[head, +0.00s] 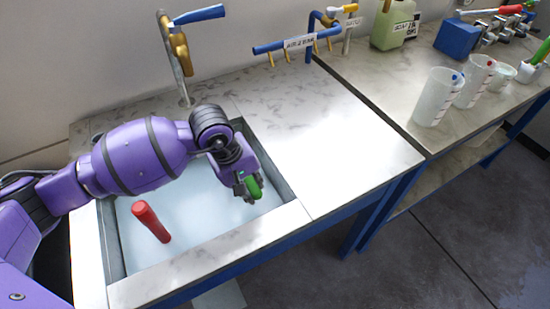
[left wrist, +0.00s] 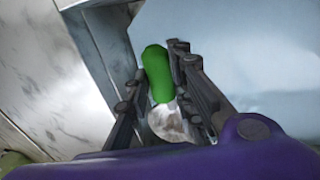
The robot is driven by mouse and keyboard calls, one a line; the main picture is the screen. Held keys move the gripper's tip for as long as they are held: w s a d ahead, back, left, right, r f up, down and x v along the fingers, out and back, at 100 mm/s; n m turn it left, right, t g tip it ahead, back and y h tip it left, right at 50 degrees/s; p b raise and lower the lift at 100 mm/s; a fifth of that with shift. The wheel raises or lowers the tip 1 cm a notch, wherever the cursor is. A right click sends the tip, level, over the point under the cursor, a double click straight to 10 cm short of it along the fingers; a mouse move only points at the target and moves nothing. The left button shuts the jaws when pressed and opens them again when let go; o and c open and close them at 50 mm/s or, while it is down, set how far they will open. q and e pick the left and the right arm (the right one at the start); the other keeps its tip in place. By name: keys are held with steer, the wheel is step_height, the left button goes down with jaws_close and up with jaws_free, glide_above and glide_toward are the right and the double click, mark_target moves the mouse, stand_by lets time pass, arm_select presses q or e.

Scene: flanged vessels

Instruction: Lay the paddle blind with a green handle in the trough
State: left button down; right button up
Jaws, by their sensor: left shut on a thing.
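My left gripper (head: 247,188) is over the right part of the sunken trough (head: 190,259). It is shut on the green handle (head: 255,187) of the paddle blind. In the left wrist view the green handle (left wrist: 158,72) shows between the two fingers, with a greyish-white rounded part of the blind (left wrist: 168,122) below it. The rest of the blind is hidden by the gripper. I cannot tell whether the blind touches the trough floor. A red handle (head: 151,221) sticks up in the left part of the trough. My right gripper is not in view.
A brass tap with a blue lever (head: 200,15) stands behind the trough. A blue pipe labelled air (head: 283,45) is on the wall side. Bare grey worktop (head: 330,150) lies right of the trough. White beakers (head: 438,97) and a green canister (head: 393,25) stand on the farther bench.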

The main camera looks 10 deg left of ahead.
arm_select(q)
step_height(320, 180, down, 3)
steer(key=shift+r+b, duration=0.1)
steer(key=shift+b, duration=0.4)
steer(key=shift+f+b, duration=1.5)
steer(key=shift+f, duration=1.5)
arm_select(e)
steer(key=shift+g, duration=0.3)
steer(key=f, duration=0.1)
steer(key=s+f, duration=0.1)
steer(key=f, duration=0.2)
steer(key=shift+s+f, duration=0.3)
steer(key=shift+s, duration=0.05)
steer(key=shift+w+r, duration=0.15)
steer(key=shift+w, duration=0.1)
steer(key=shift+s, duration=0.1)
arm_select(q)
steer(key=shift+w, duration=0.1)
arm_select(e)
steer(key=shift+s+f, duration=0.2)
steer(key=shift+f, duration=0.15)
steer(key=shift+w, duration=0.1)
arm_select(q)
steer(key=shift+f, duration=0.1)
